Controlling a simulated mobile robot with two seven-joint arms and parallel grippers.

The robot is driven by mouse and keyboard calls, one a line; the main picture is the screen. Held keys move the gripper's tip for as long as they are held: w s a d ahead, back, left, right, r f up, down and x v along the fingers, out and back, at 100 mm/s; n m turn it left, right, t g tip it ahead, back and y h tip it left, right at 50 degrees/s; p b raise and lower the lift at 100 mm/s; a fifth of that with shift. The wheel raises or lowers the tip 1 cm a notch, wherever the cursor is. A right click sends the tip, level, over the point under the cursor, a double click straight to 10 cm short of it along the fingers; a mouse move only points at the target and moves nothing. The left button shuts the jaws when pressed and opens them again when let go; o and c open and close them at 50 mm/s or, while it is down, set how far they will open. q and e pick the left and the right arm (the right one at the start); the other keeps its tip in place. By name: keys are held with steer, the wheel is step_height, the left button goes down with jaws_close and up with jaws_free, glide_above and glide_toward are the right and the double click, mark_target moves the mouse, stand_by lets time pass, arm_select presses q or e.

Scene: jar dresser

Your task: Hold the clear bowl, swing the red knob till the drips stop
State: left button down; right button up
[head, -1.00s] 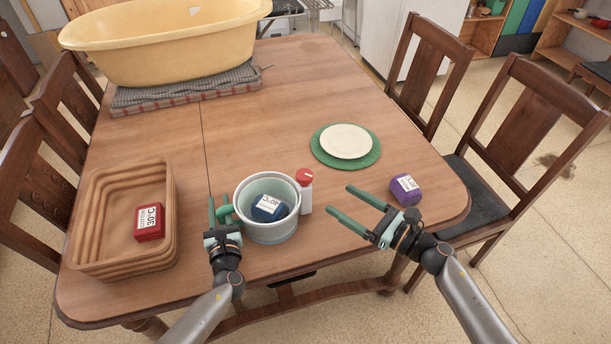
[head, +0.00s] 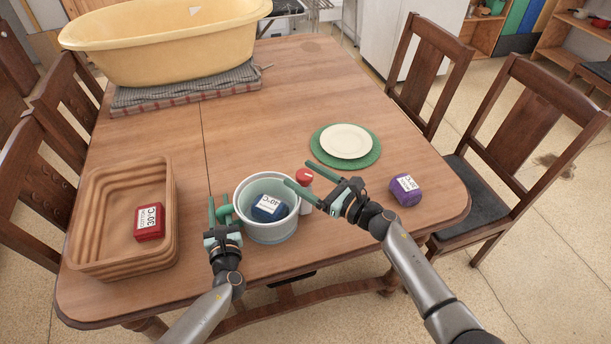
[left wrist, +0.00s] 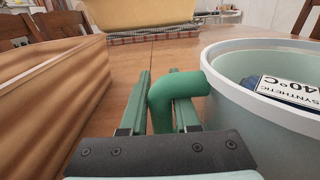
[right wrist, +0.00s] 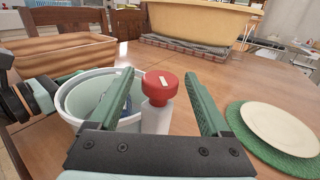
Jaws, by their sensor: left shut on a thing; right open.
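A pale tub (head: 272,228) with a green handle (left wrist: 180,90) on its left side stands on the table. Its lining looks pale green, not clear. A dark blue block (head: 268,207) labelled 40°C lies in it. My left gripper (head: 220,204) is shut on the green handle. A red knob (right wrist: 160,86) with a white mark tops a white post (right wrist: 156,118) at the tub's right side. My right gripper (head: 298,173) is open, with its fingers either side of the knob in the right wrist view; I cannot tell if they touch it. No drips are visible.
A ribbed brown tray (head: 90,225) with a red block (head: 149,222) is at left. A cream plate (head: 346,141) on a green mat (head: 318,152) and a purple block (head: 406,190) are at right. A yellow basin (head: 160,45) stands behind. The middle table is clear.

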jaws_close()
stand_by(0.7)
